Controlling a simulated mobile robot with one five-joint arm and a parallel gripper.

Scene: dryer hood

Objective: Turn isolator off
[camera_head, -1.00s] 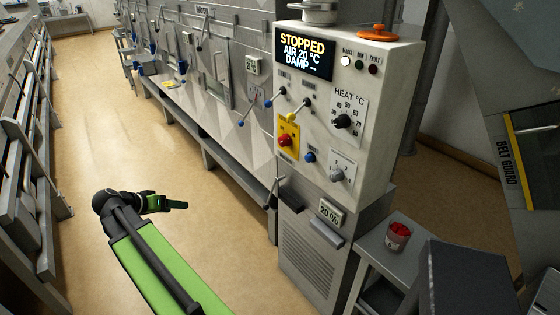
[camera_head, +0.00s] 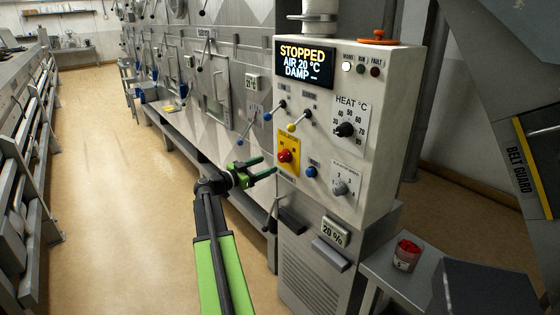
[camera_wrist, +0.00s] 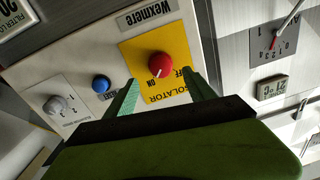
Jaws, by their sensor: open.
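The isolator is a red rotary knob (camera_head: 285,156) on a yellow plate (camera_head: 291,142) on the front of the control panel. In the wrist view the red knob (camera_wrist: 161,65) appears upside down, with ON and OFF printed beside it on the yellow plate (camera_wrist: 140,52). A pale mark on the knob points towards ON. My gripper (camera_head: 262,167) is open in front of the panel, just left of and slightly below the knob. In the wrist view its green fingers (camera_wrist: 163,92) stand either side of the knob's lower side, and I cannot tell whether they touch it.
A blue button (camera_head: 311,172), a grey dial (camera_head: 340,188), a black heat dial (camera_head: 345,130) and yellow-tipped lever (camera_head: 291,127) sit close by on the panel. A display (camera_head: 304,67) reads STOPPED. A red-filled tub (camera_head: 406,255) stands on the right-hand table. Floor at left is clear.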

